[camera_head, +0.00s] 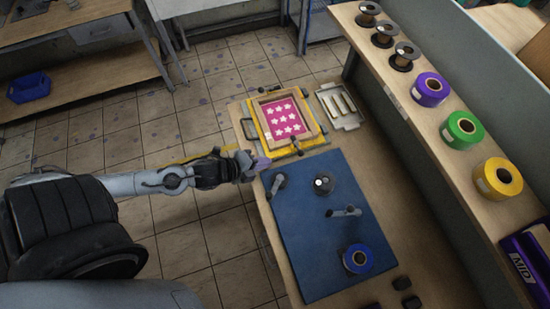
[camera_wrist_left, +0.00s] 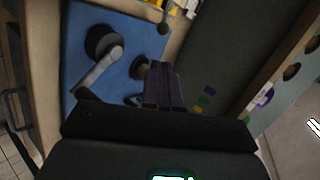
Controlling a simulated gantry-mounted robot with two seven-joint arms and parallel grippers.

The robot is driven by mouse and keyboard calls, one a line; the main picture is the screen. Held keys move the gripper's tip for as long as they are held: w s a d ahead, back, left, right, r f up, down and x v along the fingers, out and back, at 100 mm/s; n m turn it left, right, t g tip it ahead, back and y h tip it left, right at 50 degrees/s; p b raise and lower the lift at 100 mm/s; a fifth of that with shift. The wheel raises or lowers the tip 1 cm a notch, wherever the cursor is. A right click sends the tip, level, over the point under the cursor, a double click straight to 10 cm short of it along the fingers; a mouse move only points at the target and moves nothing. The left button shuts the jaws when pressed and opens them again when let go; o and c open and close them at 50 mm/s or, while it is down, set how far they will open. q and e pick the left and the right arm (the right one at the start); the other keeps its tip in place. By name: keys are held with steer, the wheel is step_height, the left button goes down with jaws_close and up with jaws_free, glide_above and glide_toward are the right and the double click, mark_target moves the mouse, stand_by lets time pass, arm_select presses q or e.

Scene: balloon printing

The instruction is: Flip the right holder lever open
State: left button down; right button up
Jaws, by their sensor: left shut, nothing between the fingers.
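My left gripper (camera_head: 261,164) comes in from the left in the head view. Its fingers are shut and empty, near the front left corner of the yellow printing frame (camera_head: 309,141). Dark levers with knobs sit at the frame's edge, one (camera_head: 297,147) at its front; I cannot tell for sure which is the right holder lever or whether it is open. In the left wrist view the shut fingers (camera_wrist_left: 163,82) are beside a grey round-ended part (camera_wrist_left: 141,67). A dark knob (camera_wrist_left: 163,27) is near the yellow frame edge there. My right gripper is not in view.
The blue mat (camera_head: 297,245) carries grey handled pieces (camera_head: 345,211), (camera_head: 278,184), a dark round piece (camera_head: 323,183) and a blue roll (camera_head: 357,259). A slotted pale tray (camera_head: 340,106) lies right of the frame. A shelf (camera_head: 415,125) with several spools runs along the right.

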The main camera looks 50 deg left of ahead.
arm_select(q)
steer(key=f, duration=0.1)
steer(key=f+b, duration=0.1)
steer(key=a+f+m+b, duration=0.1)
steer(key=shift+s+f+g, duration=0.3)
steer(key=shift+s+f, duration=0.05)
steer(key=shift+s, duration=0.05)
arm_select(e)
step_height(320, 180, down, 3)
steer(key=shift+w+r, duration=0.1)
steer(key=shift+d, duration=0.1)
